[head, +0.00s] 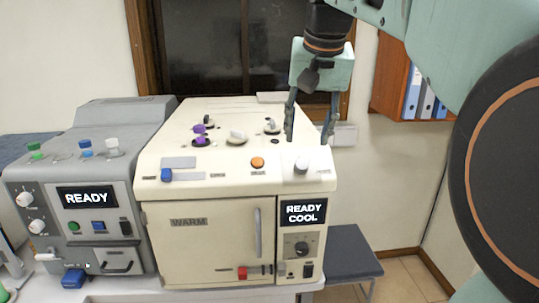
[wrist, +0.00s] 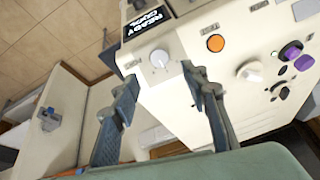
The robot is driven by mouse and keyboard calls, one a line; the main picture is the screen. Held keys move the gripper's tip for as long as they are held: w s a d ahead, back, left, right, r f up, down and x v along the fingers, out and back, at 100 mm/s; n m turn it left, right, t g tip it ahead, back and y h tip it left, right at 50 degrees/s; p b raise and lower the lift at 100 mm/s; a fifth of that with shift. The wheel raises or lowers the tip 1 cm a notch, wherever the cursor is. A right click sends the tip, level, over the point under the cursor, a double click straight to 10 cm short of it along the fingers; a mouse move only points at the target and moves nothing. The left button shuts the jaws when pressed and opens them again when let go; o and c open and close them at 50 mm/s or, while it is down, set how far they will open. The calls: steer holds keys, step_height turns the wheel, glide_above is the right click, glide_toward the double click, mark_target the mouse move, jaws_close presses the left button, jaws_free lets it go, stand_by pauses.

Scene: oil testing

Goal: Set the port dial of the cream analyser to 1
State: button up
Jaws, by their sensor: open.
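A larger cream knob (head: 237,137) sits mid-top, and a dark dial (head: 302,248) is on the front under the display. I cannot read which is the port dial. My gripper (head: 307,138) is open and empty, pointing down above the right side, apart from the white dial, which appears between its fingers in the wrist view.
An orange button (head: 258,162) and purple-capped pieces (head: 201,141) are on the cream top. A grey analyser (head: 75,205) reading READY stands at left. A grey bench (head: 350,252) is at right, and a wooden shelf with binders (head: 411,85) hangs behind.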

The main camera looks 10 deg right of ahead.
mark_target(302, 163)
steer(key=x, duration=0.9)
steer(key=shift+c, duration=0.6)
jaws_close()
